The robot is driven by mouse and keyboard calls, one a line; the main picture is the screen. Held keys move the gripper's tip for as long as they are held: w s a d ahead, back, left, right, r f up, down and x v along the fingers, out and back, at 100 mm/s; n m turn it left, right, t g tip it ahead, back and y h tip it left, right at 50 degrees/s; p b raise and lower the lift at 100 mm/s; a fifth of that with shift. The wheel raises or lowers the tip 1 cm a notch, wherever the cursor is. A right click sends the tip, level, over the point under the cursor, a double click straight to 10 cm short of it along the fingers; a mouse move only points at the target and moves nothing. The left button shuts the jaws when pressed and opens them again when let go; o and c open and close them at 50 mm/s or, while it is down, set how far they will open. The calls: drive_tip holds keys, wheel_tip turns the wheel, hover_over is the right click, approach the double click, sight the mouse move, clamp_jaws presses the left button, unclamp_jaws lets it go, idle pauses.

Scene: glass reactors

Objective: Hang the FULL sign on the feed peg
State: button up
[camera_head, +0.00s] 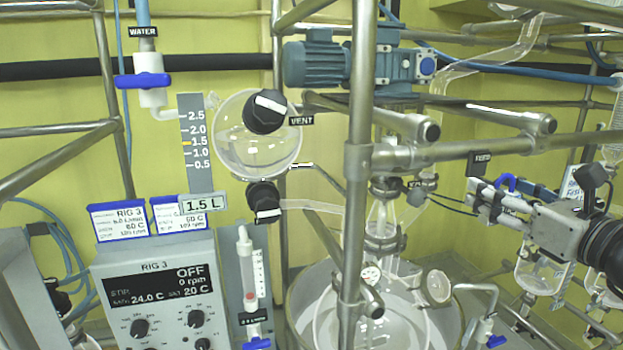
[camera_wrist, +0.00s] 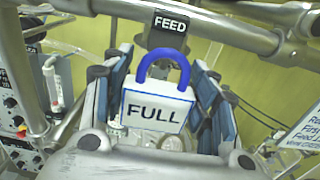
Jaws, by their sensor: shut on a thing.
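The FULL sign (camera_wrist: 154,112) is a white plate with dark letters and a blue hook (camera_wrist: 165,62) on top. My gripper (camera_wrist: 158,90) is shut on it, with one finger on each side of the plate. The sign is nearly upright, tilted slightly. The black FEED label (camera_wrist: 170,22) is just above the hook, on a grey mount (camera_wrist: 166,40); the peg itself is not clearly visible. In the head view, my gripper (camera_head: 487,200) is at the right, below the FEED label (camera_head: 482,158), with the blue hook (camera_head: 505,182) above the fingers. Contact between hook and peg cannot be told.
Steel frame bars (camera_head: 460,150) run above and left of my gripper. A glass reactor (camera_head: 385,300) stands lower left of it, and glass vessels (camera_head: 540,270) hang below right. A paper notice (camera_wrist: 305,130) is to the right. The Rig 3 control box (camera_head: 155,290) is far left.

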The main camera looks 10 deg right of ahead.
drive_tip(key=shift+w+a+f, duration=0.1)
drive_tip(key=shift+w+a, duration=0.05)
drive_tip(key=shift+w, duration=1.8)
drive_tip(key=shift+w+f+b, duration=0.15)
drive_tip(key=shift+f+b, duration=0.45)
drive_tip(key=o, duration=1.1)
drive_tip(key=shift+c, duration=0.7)
